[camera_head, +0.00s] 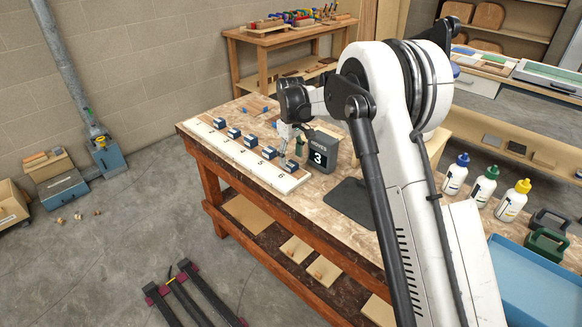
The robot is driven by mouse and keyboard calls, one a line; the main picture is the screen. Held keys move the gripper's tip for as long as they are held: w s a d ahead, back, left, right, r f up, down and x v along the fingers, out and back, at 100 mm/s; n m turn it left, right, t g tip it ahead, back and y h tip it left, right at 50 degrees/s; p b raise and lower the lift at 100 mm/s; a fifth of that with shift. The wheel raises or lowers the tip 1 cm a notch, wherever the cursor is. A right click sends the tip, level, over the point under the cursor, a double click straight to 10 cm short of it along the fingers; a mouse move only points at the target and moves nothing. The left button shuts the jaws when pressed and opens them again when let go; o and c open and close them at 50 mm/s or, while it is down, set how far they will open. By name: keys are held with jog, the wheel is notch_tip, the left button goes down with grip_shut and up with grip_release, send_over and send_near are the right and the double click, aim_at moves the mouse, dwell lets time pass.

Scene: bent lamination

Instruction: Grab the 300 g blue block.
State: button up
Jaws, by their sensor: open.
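Several small dark-blue blocks stand in a row on a pale board with numbers (262,178) on the workbench. They include a block at the far left end (219,123), a second one (234,132), a middle one (251,141), one further right (269,153) and one at the near right end (291,166). Their weight markings are too small to read, so I cannot tell which is 300 g. My gripper (283,148) is open, pointing down above the right part of the row. I cannot tell whether it touches a block.
A dark box showing "3" (319,152) stands close right of my gripper. A dark mat (350,199) lies on the bench to its right. White bottles with blue, green and yellow caps (484,187) and a blue tray (540,285) are further right. My arm hides part of the bench.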

aim_at(291, 164)
jog(key=shift+f, duration=1.55)
grip_shut()
jog(key=shift+r, duration=0.1)
